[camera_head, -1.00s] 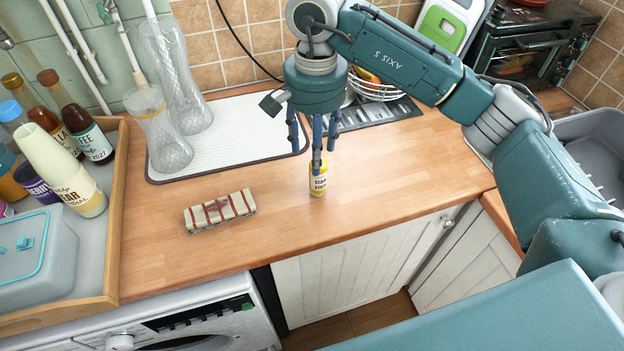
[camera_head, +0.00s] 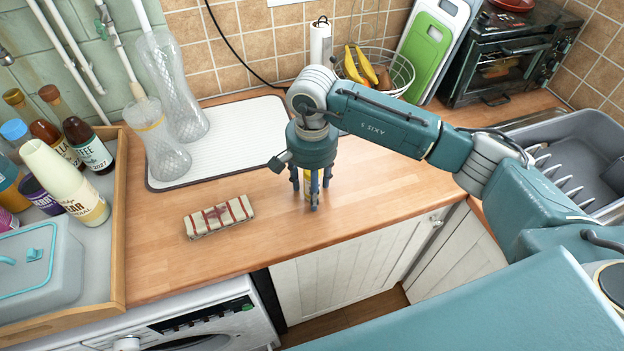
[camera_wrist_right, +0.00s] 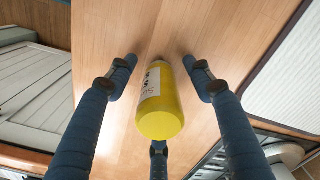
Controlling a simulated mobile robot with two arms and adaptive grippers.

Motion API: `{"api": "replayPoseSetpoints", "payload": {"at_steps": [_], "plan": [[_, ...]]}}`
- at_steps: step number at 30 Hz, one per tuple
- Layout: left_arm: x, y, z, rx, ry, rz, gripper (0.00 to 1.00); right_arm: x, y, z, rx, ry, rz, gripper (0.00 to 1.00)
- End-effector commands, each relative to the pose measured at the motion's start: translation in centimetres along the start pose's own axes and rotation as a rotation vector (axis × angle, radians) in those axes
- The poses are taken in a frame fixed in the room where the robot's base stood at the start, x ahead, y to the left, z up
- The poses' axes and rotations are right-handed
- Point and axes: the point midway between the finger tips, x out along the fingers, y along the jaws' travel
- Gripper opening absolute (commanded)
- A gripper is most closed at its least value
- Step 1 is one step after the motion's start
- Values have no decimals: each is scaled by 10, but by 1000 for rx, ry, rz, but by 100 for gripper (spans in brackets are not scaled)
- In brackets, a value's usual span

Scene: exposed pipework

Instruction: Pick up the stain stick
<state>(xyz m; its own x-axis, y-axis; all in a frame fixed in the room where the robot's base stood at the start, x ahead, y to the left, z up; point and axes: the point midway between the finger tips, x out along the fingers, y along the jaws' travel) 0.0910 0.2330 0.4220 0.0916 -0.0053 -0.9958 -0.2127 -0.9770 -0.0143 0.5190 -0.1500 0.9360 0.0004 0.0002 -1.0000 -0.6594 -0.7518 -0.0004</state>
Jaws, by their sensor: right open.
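The stain stick (camera_wrist_right: 160,108) is a small yellow cylinder with a white label. It stands on the wooden worktop, and in the right wrist view it sits between my right gripper's (camera_wrist_right: 158,75) spread blue fingers, with visible gaps on both sides. In the head view the right gripper (camera_head: 311,195) points straight down around the stick, its fingertips close to the worktop. Its fingers hide most of the stick (camera_head: 308,181) there. The right gripper is open. My left gripper is not in view.
A folded striped cloth (camera_head: 219,216) lies left of the gripper. A white drying mat (camera_head: 235,140) with glass vases stands behind. A wooden tray (camera_head: 117,230) with bottles is at the left, and a grey dish rack (camera_head: 580,165) at the right. The worktop's front edge is close.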

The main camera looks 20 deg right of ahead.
Motion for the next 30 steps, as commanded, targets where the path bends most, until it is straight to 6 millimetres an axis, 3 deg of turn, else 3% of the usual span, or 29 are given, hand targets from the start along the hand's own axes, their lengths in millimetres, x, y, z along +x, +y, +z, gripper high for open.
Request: {"api": "replayPoseSetpoints", "payload": {"at_steps": [3, 9, 11, 23, 30], "plan": [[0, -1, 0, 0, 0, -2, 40, 0, 0, 0, 0, 0, 0, 51], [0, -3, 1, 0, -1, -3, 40, 0, 0, 0, 0, 0, 0, 11], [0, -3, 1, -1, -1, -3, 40, 0, 0, 0, 0, 0, 0, 2], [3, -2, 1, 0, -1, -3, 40, -6, -1, 0, 0, 1, -1, 2], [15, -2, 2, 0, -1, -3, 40, -41, -2, -2, 0, 5, -5, 2]]}}
